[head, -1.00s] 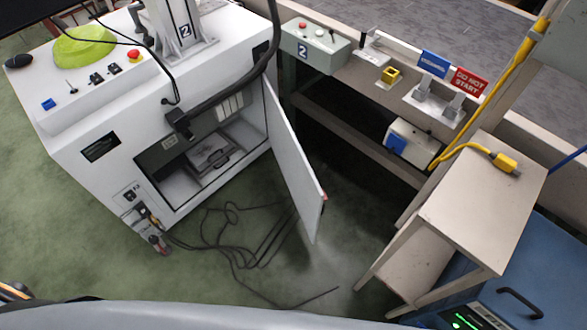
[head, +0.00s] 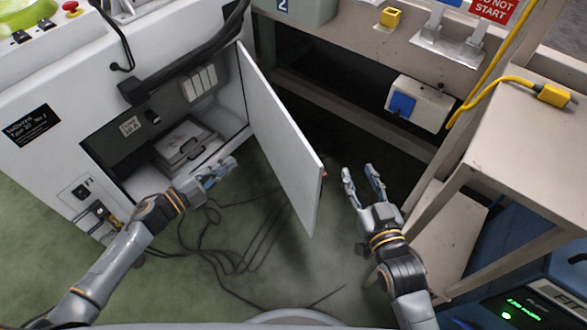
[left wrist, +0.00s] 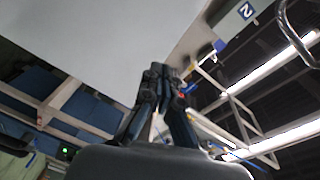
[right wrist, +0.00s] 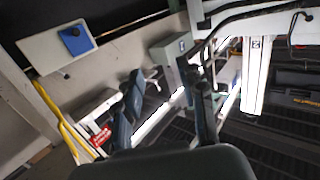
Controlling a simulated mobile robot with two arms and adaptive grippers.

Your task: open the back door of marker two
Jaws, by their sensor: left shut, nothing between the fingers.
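The white marker two cabinet (head: 60,150) stands at the left of the head view. Its white back door (head: 283,140) is swung wide open, with a small red spot at its free edge. The open compartment shows a grey case with a handle (head: 185,148) inside. My left gripper (head: 228,170) is in front of the compartment, left of the door, with its fingers shut and empty. In the left wrist view its fingers (left wrist: 165,72) are close together near a large pale panel. My right gripper (head: 360,172) is open and empty, right of the door and apart from it.
Black cables (head: 215,240) lie on the green floor below the door. A grey bench (head: 330,98) stands behind. A beige stand (head: 520,140) with a yellow cable and a blue machine (head: 530,285) are at the right.

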